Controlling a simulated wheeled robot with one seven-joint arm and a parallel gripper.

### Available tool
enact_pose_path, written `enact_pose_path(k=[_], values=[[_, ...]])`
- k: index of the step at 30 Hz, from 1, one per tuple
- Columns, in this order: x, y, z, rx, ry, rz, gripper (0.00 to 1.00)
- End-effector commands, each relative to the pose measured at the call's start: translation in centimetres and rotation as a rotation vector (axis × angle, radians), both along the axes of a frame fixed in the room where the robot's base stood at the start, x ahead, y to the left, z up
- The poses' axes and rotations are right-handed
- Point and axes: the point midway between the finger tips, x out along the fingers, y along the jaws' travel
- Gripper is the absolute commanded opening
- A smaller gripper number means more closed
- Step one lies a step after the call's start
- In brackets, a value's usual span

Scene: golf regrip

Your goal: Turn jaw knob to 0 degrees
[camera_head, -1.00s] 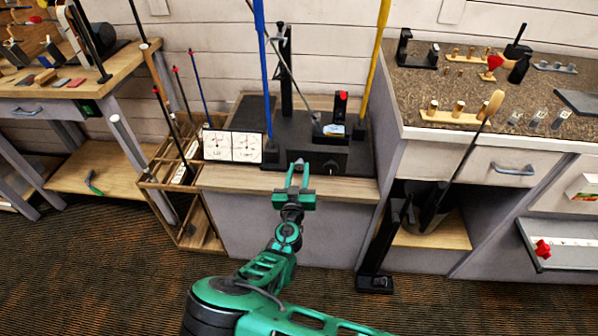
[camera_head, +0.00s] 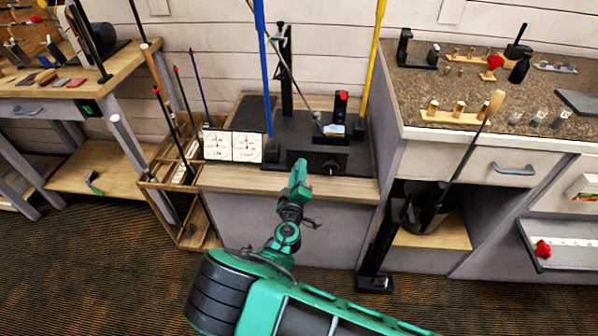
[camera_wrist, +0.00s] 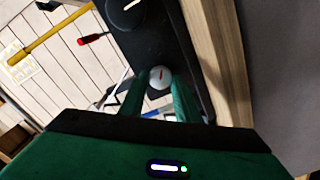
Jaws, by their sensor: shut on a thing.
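My gripper (camera_head: 300,165) is at the front face of a black bench fixture (camera_head: 318,153). In the wrist view, my two fingers (camera_wrist: 161,88) lie on either side of a small round pale knob (camera_wrist: 161,76) with a red pointer line, and the gripper is shut on it. The red line is close to vertical in that view, its top leaning slightly right. In the head view my gripper hides this knob. A second, darker knob (camera_wrist: 125,8) with a white mark is beside it; it also shows in the head view (camera_head: 330,167). No angle scale is readable.
A blue pole (camera_head: 265,70) and a yellow pole (camera_head: 373,60) stand at the fixture. Two dial cards (camera_head: 232,146) lean at its left. A red-handled tool (camera_wrist: 90,39) shows in the wrist view. The wooden bench edge (camera_head: 230,180) runs below the fixture.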

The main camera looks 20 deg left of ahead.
Motion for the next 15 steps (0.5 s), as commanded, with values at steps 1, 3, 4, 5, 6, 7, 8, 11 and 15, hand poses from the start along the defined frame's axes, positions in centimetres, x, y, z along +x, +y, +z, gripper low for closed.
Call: enact_pose_path(k=[1,3,4,5,6,7,8,11,15], values=[[-0.11,0.1,-0.13,-0.041,-0.007,0.002,0.07],[-0.11,0.13,-0.16,-0.105,-0.023,0.003,0.07],[-0.13,0.14,-0.18,-0.134,-0.03,0.003,0.07],[-0.13,0.15,-0.19,-0.161,-0.037,0.003,0.07],[-0.13,0.16,-0.21,-0.199,-0.045,0.003,0.07],[-0.13,0.18,-0.21,-0.226,-0.051,0.003,0.07],[-0.15,0.18,-0.23,-0.254,-0.058,0.003,0.07],[-0.16,0.21,-0.28,-0.346,-0.08,0.004,0.07],[-0.19,0.26,-0.36,-0.476,-0.111,0.005,0.07]])
